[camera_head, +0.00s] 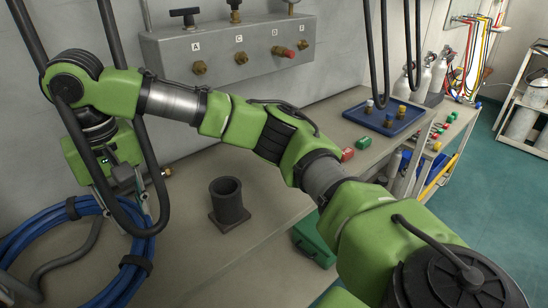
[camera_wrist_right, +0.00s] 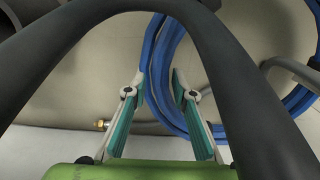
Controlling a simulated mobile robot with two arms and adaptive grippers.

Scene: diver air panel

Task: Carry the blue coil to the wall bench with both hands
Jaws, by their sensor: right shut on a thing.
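The blue coil (camera_head: 40,228), a hose tied with dark bands, is at the lower left of the head view, cut off by the frame edge. In the wrist view the coil (camera_wrist_right: 172,45) runs between the fingers. My right arm reaches across the head view from the right. My right gripper (camera_head: 138,200) points down at the coil's right side, partly hidden by a dark hose. In the wrist view my right gripper (camera_wrist_right: 159,85) is shut on the blue coil. A grey-beige bench (camera_head: 190,262) runs along the wall. My left gripper is not in view.
A dark cup-shaped holder (camera_head: 229,202) stands on the bench. A valve panel (camera_head: 232,48) hangs on the wall. A blue tray (camera_head: 388,117) with fittings lies farther right, near a red block (camera_head: 363,142). A green case (camera_head: 314,240) is by the bench's front edge. Dark hoses hang down.

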